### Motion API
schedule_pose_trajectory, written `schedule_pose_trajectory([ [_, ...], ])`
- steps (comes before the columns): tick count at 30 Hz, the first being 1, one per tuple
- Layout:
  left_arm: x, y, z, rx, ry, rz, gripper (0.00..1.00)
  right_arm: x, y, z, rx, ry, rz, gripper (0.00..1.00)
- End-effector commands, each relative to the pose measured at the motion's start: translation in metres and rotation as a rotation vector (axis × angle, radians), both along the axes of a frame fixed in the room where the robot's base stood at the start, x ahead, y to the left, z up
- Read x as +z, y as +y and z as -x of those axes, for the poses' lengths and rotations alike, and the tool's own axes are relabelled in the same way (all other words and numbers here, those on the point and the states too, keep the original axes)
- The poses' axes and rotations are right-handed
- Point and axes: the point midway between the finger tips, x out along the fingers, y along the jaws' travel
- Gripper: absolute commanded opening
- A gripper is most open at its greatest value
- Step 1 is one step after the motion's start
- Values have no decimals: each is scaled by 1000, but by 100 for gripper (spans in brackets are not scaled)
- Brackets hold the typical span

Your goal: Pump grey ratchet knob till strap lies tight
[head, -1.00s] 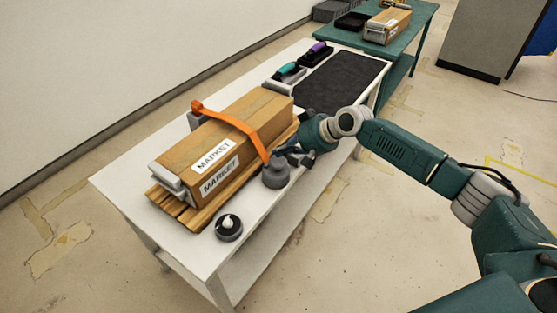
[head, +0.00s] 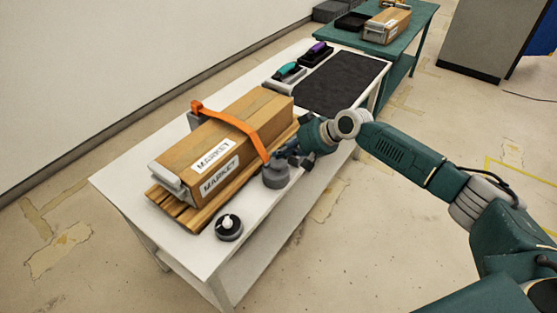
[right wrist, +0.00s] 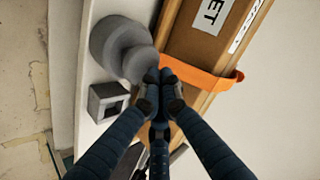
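The grey ratchet knob (head: 276,177) stands on the white table beside the box's near long side; it also shows in the right wrist view (right wrist: 120,45). The orange strap (head: 238,122) crosses the cardboard box (head: 225,135) and comes down near the knob. In the right wrist view the strap (right wrist: 208,79) stands out past the box's far edge. My right gripper (head: 288,152) is just behind the knob. In the right wrist view its fingertips (right wrist: 159,76) are together beside the knob's edge, with nothing visible between them. Whether they touch it is unclear. My left gripper is not in view.
The box rests on wooden slats (head: 178,211). A black mat (head: 341,82) and two handled tools lie further back. A square grey block (right wrist: 108,101) is beside the knob.

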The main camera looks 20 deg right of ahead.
Motion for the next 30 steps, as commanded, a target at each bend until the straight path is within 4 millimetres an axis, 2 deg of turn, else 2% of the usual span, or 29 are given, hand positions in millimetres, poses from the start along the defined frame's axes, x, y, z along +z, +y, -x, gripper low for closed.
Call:
schedule_pose_trajectory([
  [30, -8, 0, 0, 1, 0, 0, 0, -14, 0, 0, 0, 2, 1, 0],
])
